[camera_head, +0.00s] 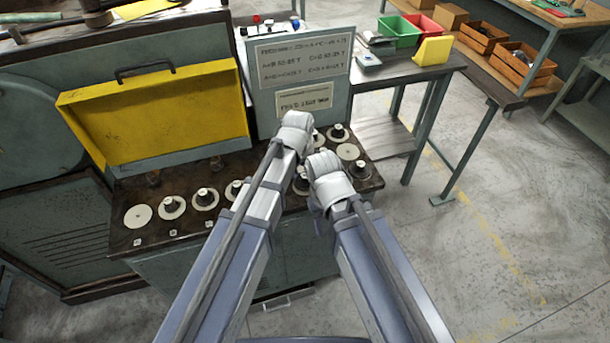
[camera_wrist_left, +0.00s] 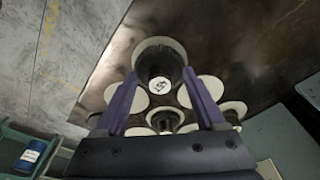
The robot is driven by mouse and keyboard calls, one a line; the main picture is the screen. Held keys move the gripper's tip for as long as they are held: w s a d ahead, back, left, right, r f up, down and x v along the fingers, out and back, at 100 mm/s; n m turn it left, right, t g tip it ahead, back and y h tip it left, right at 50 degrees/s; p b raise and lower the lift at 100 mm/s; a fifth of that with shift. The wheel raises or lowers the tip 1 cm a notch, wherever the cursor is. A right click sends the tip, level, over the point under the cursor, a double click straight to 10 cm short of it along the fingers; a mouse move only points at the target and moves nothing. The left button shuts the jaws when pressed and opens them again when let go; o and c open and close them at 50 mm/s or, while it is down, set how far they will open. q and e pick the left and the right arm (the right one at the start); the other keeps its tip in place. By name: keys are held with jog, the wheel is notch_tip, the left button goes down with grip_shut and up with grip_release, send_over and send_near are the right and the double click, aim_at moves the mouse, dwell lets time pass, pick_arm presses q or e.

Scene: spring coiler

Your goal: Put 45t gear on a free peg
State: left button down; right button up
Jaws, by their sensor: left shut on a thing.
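My left gripper shows in the left wrist view (camera_wrist_left: 160,76) with its two purple fingers on either side of the dark hub of a pale round gear (camera_wrist_left: 151,46). It is shut on that hub. I cannot read a tooth count, so I cannot confirm that this is the 45t gear. Other pale gears with dark hubs lie below and beside it in that view. In the head view my left wrist hangs over the right part of the dark bench top (camera_head: 160,236), and its fingers are mostly hidden. My right wrist is beside it, with its fingertips hidden.
Several pale discs stand in a row along the bench, including a flat one (camera_head: 138,216) at the left end. A yellow panel (camera_head: 155,110) and a sign board (camera_head: 300,62) stand behind them. A grey table (camera_head: 400,68) with green and red bins is to the right.

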pick_arm(q)
jog(key=shift+f+b, duration=0.45)
jog(key=shift+f, duration=0.05)
dwell(0.3)
grip_release()
jog(key=shift+r, duration=0.1)
jog(key=r+p, duration=0.5)
jog(key=s+r+p, duration=0.1)
jog(key=r+p, duration=0.1)
jog(key=shift+a+r+p, duration=0.25)
jog(key=shift+r+p, duration=0.1)
jog(key=shift+p, duration=0.05)
notch_tip(320, 180, up, 13)
jog(key=p, duration=1.3)
jog(key=shift+f, duration=0.1)
